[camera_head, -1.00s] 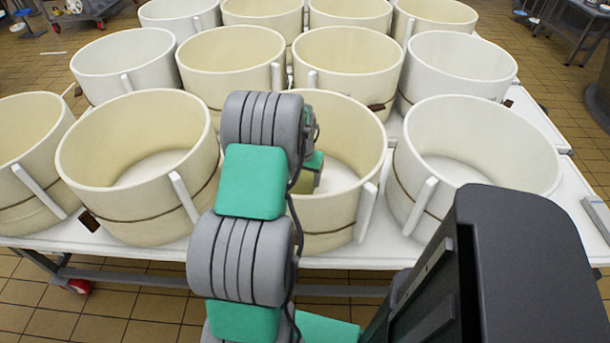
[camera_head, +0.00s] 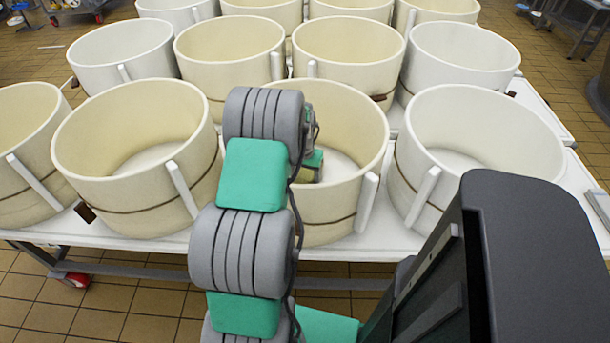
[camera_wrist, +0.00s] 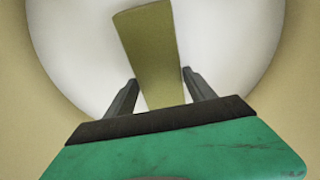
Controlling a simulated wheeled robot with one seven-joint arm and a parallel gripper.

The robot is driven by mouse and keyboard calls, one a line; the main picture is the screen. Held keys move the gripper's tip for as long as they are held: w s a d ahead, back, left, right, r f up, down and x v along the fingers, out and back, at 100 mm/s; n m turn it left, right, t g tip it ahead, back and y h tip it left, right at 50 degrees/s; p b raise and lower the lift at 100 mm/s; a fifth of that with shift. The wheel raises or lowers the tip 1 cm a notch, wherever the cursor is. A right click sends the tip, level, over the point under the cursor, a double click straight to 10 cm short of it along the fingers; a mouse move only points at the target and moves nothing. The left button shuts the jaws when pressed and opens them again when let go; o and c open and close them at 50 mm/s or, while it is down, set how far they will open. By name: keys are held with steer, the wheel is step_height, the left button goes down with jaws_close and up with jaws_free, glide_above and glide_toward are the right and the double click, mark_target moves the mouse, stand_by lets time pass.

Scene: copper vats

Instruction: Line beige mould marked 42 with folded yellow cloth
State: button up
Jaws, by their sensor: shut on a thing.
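The folded yellow cloth (camera_wrist: 150,50) is a stiff-looking olive-yellow strip in the wrist view. My gripper (camera_wrist: 160,92) is shut on it, with one dark finger on each side. In the head view a little of my gripper's green body and a yellowish piece (camera_head: 308,176) show inside a beige mould (camera_head: 370,140) in the front row. The arm hides part of this mould and most of the gripper. The wrist view looks down into its beige wall (camera_wrist: 295,60) and pale floor (camera_wrist: 225,40). Whether the cloth touches the floor I cannot tell. No number 42 is readable.
Similar beige and white moulds stand close in rows on a white table (camera_head: 385,240). A beige mould (camera_head: 110,190) is to the left and a white one (camera_head: 425,170) to the right. Tiled floor (camera_head: 130,310) shows in front.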

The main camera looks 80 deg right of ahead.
steer(key=shift+f+b, duration=0.65)
steer(key=shift+f, duration=0.4)
stand_by(1.5)
steer(key=o, duration=1.7)
